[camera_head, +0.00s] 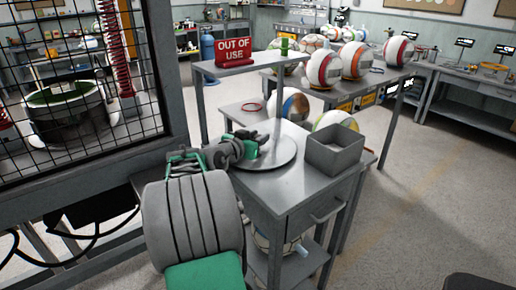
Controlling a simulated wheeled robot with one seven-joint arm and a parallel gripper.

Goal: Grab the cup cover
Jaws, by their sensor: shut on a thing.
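My gripper (262,141), grey with green parts, is low over the near grey table, at the left side of the round grey disc at the foot of a thin upright pole. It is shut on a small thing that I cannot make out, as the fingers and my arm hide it. I cannot tell a cup cover apart by its look. A small green cylinder (285,46) stands on the raised grey shelf (230,68), away from my gripper.
An open grey box (335,150) stands on the near table's right side. A red "OUT OF USE" sign (233,51) is on the shelf. Balls lie behind the disc and on the back bench. A mesh cage (172,70) is at left.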

